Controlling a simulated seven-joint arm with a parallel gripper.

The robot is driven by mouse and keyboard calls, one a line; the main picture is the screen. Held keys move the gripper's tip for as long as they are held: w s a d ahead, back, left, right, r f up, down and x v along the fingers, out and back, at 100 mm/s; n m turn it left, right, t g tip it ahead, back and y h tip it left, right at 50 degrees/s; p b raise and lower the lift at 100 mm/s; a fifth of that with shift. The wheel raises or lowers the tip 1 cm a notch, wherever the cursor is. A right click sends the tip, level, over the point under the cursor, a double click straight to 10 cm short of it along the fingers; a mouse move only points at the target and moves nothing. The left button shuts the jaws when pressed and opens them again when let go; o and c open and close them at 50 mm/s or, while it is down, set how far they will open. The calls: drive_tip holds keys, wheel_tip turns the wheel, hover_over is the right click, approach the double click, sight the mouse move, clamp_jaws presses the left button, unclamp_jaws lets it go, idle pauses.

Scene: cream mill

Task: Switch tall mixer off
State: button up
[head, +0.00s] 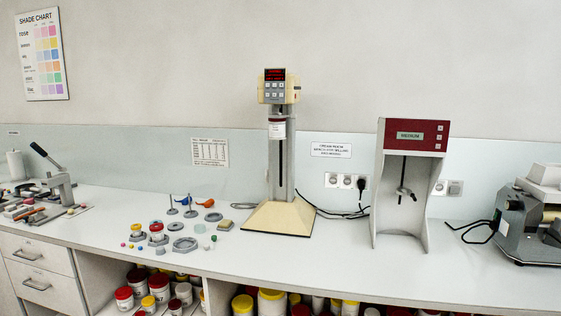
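The tall mixer (280,165) stands on the bench a little left of the middle of the head view. It has a cream wedge-shaped base (277,219), a grey column and a cream head (271,89) at the top. A small container with a dark red band (277,130) sits on the column below the head. Writing on the display is too small to read. My gripper is not in view.
Small parts and jars (157,232) lie left of the mixer. A lever press (62,185) stands at the far left. A black cable (335,214) runs behind the mixer's right.

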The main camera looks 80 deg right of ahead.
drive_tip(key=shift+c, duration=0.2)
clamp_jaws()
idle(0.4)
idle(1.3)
